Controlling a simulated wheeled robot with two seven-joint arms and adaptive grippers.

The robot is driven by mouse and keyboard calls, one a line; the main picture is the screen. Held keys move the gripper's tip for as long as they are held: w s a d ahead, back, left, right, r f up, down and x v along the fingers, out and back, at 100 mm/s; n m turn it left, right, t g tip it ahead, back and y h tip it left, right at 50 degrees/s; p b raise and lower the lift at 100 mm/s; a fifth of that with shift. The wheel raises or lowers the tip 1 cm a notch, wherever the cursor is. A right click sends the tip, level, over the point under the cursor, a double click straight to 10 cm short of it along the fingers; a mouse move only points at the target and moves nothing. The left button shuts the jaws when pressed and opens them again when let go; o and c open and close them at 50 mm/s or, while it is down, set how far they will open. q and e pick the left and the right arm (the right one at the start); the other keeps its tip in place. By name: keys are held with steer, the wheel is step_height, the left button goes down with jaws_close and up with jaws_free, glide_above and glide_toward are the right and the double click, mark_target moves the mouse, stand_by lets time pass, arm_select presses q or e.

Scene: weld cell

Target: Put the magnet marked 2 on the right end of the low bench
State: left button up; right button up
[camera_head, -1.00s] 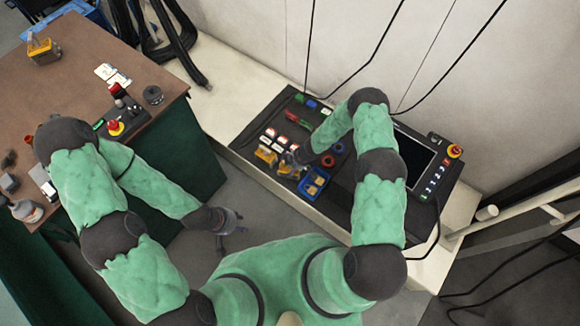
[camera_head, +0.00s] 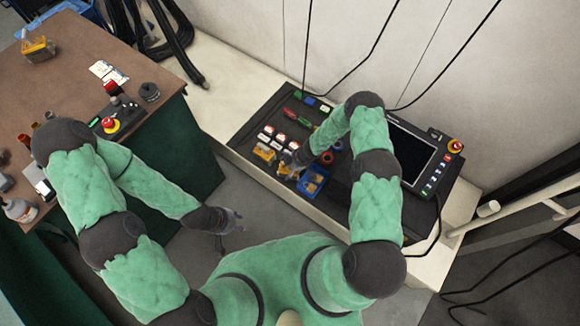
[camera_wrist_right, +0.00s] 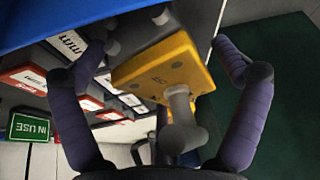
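A yellow magnet (camera_wrist_right: 162,70) with a grey knob lies in front of my right gripper (camera_wrist_right: 165,95) in the right wrist view. Its small dark marking is too unclear to read. The right fingers are spread on either side of it, with gaps showing. In the head view my right gripper (camera_head: 292,162) is low over the dark top of the bench, by a yellow magnet (camera_head: 284,172) that it partly hides. Another yellow magnet (camera_head: 263,152) lies just left. The low bench (camera_head: 222,90) is pale and runs along the wall. My left gripper (camera_head: 230,222) is open and empty over the floor.
A blue bin (camera_head: 313,183) stands right beside the magnets. White-and-red labelled tags (camera_head: 270,136) lie behind them. A control panel with a screen (camera_head: 411,155) and red button is at the right. A brown table (camera_head: 75,75) is at the left.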

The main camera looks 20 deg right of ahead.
stand_by(0.3)
steer(key=p+v, duration=0.5)
steer(key=v, duration=0.7)
steer(key=s+a+r+m+g+y, duration=0.1)
steer(key=s+a+r+m, duration=0.6)
steer(key=s+a, duration=0.25)
steer(key=s+r+m, duration=0.2)
steer(key=s+m, duration=0.1)
steer(key=s, duration=0.2)
steer(key=s+r+m+g+h, duration=0.1)
steer(key=s+r+m, duration=0.2)
steer(key=s, duration=0.3)
steer(key=shift+s+m, duration=0.35)
steer(key=shift+m, duration=0.35)
steer(key=shift+a, duration=0.1)
steer(key=shift+r+p, duration=0.7)
steer(key=shift+p, duration=0.25)
